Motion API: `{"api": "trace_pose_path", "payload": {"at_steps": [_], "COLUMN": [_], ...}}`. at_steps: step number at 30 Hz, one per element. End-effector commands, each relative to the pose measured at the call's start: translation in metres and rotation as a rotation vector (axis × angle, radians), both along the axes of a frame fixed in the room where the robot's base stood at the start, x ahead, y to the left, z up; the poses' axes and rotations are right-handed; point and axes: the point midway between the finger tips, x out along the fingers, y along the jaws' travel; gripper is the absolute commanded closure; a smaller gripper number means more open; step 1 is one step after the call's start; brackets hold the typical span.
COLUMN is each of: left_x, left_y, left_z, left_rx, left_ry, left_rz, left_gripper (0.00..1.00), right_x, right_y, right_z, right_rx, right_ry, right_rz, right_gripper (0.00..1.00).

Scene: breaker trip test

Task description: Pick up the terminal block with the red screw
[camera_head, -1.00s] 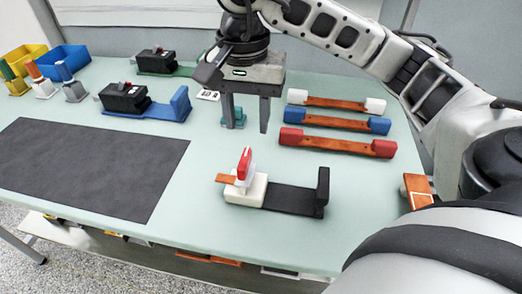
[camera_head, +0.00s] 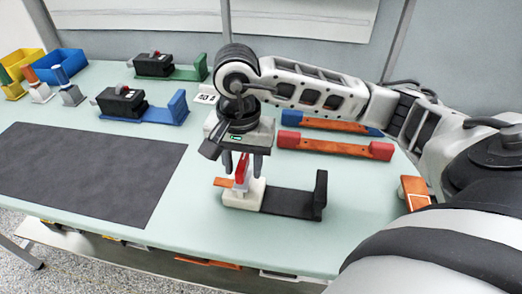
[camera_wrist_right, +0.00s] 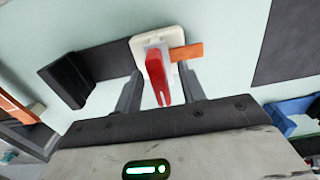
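A white block (camera_head: 252,190) with an upright red part (camera_head: 241,172) and a copper tab (camera_head: 224,182) stands at one end of a black L-shaped base (camera_head: 290,202). It best fits the terminal block with the red screw. In the right wrist view the red part (camera_wrist_right: 157,75) and white block (camera_wrist_right: 146,45) are seen from above. My right gripper (camera_head: 242,174) is open and points down directly over the block. Its fingers (camera_wrist_right: 161,78) are on either side of the red part, apparently clear of it. My left gripper is not in view.
Copper bars with blue ends (camera_head: 290,116) and red ends (camera_head: 290,140) lie behind my right gripper. Black units sit on a blue base (camera_head: 178,106) and a green base (camera_head: 190,71). A dark mat (camera_head: 80,170) lies left. Bins (camera_head: 62,62) and coloured pegs stand at far left.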

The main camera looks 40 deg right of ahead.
Motion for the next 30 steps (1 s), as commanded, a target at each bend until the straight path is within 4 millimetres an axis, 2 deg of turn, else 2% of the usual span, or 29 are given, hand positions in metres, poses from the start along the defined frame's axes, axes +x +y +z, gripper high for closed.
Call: {"api": "trace_pose_path", "payload": {"at_steps": [2,6,30], "left_x": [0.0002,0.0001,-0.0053], "left_y": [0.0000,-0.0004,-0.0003], "left_z": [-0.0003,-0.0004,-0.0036], "left_rx": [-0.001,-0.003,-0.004], "left_ry": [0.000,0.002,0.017], "left_rz": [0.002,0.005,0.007], "left_gripper": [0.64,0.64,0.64], "right_x": [0.0001,0.0000,0.0001], "right_y": [-0.0002,-0.0001,-0.0002], "right_z": [0.0001,0.0003,0.0010], "right_rx": [0.000,0.000,0.001], "right_ry": [0.000,0.000,-0.001], "right_rz": [-0.001,-0.001,-0.001], "right_gripper": [0.60,0.99,1.00]}}
